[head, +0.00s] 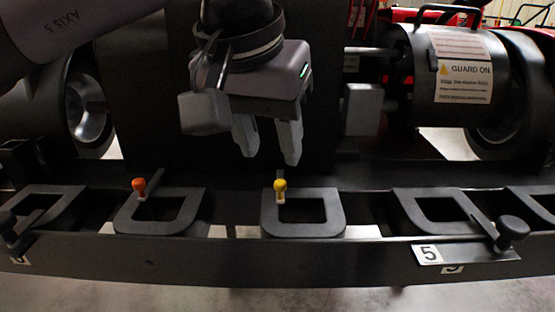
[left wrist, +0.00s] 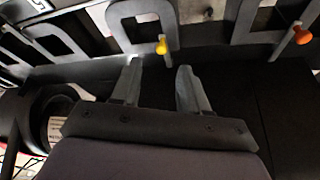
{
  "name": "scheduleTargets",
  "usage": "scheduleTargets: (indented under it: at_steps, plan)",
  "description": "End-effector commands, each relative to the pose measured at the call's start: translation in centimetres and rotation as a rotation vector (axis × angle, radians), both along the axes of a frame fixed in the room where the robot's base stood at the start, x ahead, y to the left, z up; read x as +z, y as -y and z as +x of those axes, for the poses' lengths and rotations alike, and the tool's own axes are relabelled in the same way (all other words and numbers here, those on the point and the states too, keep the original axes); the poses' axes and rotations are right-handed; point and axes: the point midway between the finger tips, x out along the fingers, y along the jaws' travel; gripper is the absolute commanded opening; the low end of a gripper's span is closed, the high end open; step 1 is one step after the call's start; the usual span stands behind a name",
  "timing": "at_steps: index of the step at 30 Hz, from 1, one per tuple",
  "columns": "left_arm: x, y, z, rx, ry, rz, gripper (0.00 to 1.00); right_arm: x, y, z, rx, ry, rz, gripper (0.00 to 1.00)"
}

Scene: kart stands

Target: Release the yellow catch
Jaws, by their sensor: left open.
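The yellow catch (head: 280,189) is a small yellow knob at the back edge of a dark, square, open-centred frame (head: 303,230) on the rail. It also shows in the left wrist view (left wrist: 162,45), beyond the fingertips. My left gripper (head: 268,160) hangs above and a little behind the yellow catch in the head view, with its fingers pointing down. Its two fingers are apart with nothing between them, as the left wrist view (left wrist: 158,65) shows too. The gripper is clear of the catch. My right gripper is not in view.
An orange knob (head: 139,187) sits on the neighbouring frame to the left. Black knobs stand at the left (head: 10,225) and right (head: 512,228) of the rail (head: 340,262). A dark cylinder (head: 455,65) with a "GUARD ON" label and dark wheels stand behind.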

Motion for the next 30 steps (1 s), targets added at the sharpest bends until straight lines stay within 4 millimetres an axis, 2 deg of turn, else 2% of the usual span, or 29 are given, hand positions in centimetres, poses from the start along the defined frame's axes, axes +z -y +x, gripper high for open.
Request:
scheduleTargets:
  at_steps: [5,15,20,27,28,30]
  plan:
    - [-0.9,-0.1,0.5,0.0,0.011,0.013,0.44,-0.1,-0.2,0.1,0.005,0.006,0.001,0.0]
    - [-5.5,0.7,2.2,0.001,0.01,0.009,0.44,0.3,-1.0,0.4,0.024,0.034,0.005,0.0]
    - [-6.4,0.9,2.5,0.001,0.01,0.009,0.44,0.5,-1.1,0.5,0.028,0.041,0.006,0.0]
    - [-6.4,0.9,2.6,0.0,0.011,0.007,0.44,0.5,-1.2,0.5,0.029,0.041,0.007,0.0]
    - [-6.4,0.9,2.6,0.0,0.011,0.007,0.41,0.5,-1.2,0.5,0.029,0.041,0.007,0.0]
    - [-6.4,0.9,2.6,0.0,0.011,0.007,0.18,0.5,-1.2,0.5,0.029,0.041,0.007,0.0]
